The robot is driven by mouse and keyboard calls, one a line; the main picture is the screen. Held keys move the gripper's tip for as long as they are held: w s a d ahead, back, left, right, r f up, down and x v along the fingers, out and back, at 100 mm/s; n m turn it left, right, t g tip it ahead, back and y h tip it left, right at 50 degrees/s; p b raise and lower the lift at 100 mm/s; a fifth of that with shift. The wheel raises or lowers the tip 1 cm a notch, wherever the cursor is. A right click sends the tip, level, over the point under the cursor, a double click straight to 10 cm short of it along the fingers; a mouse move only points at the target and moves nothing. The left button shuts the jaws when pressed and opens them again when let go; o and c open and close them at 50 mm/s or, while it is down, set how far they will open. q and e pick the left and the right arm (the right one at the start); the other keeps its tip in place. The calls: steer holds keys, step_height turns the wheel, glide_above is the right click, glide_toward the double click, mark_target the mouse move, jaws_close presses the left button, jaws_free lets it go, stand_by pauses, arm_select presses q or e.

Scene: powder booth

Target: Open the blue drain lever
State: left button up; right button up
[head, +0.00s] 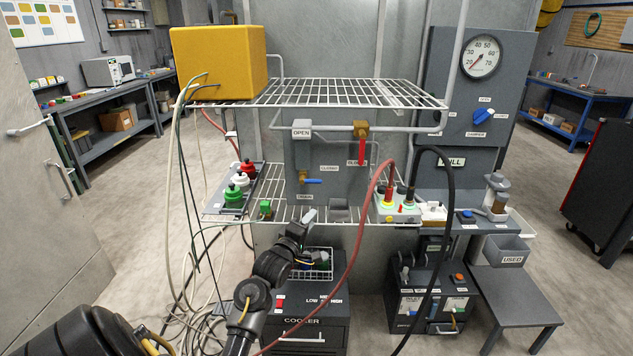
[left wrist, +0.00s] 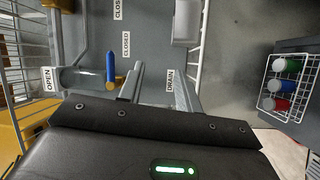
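The blue drain lever (head: 313,181) sits on a brass valve (head: 303,176) on the grey panel behind the wire shelves. It lies level and points right, with a CLOSED label near its tip. In the left wrist view the blue lever (left wrist: 110,67) stands just left of the fingers, outside the gap between them. My left gripper (head: 309,215) is below the lever in the head view. In the left wrist view its fingers (left wrist: 160,74) are apart with nothing between them. A DRAIN label shows beside the right finger. My right gripper is not in view.
A red lever (head: 362,152) hangs from a brass valve higher up to the right. The upper wire shelf (head: 330,93) carries a yellow box (head: 218,62). A small wire basket (left wrist: 292,88) of coloured-cap jars is at right in the wrist view. A red hose (head: 368,215) runs right of the gripper.

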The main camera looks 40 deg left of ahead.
arm_select(q)
steer(key=n+t, duration=0.1)
steer(key=n, duration=0.1)
glide_toward(315, 180)
steer(key=w, duration=0.1)
steer(key=shift+y, duration=0.3)
steer(key=p+x, duration=0.1)
steer(key=x, duration=0.3)
steer(key=p+x, duration=0.1)
steer(key=x, duration=0.4)
steer(key=shift+w+a+f, duration=0.2)
steer(key=shift+w, duration=0.1)
steer(key=shift+w+a, duration=0.1)
steer(key=shift+w, duration=0.5)
